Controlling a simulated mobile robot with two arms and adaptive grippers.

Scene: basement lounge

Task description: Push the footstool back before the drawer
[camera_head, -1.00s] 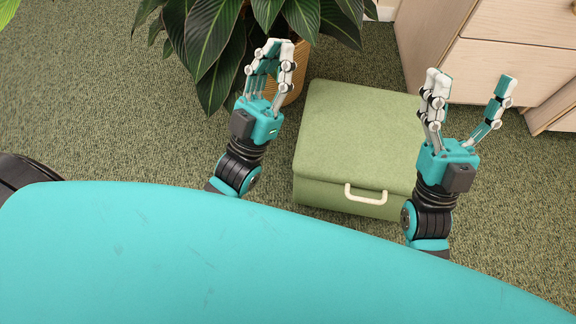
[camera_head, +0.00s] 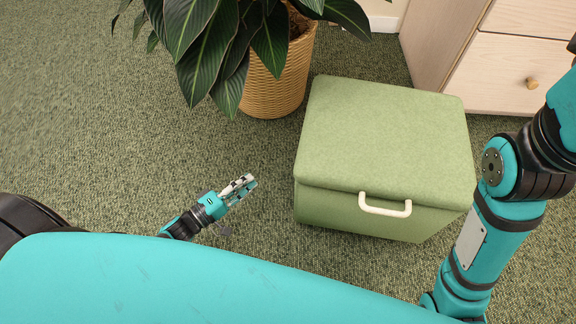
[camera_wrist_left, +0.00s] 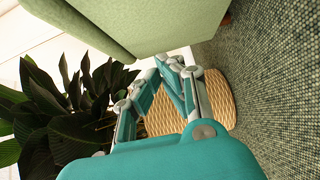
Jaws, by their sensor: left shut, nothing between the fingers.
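The green footstool (camera_head: 385,130) stands on the carpet with a white handle (camera_head: 385,205) on its near side. It also shows at the top of the left wrist view (camera_wrist_left: 165,22). The pale wooden drawer unit (camera_head: 500,70) stands behind it at the back right; one drawer front with a round knob shows. My left gripper (camera_head: 248,183) is shut and empty, low to the left of the footstool, with carpet between them. It also shows in the left wrist view (camera_wrist_left: 178,68). My right arm reaches up along the right side, and its gripper is out of the picture.
A leafy plant in a woven basket (camera_head: 275,80) stands behind and left of the footstool; the basket also shows in the left wrist view (camera_wrist_left: 220,100). The carpet (camera_head: 130,150) at the left is clear.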

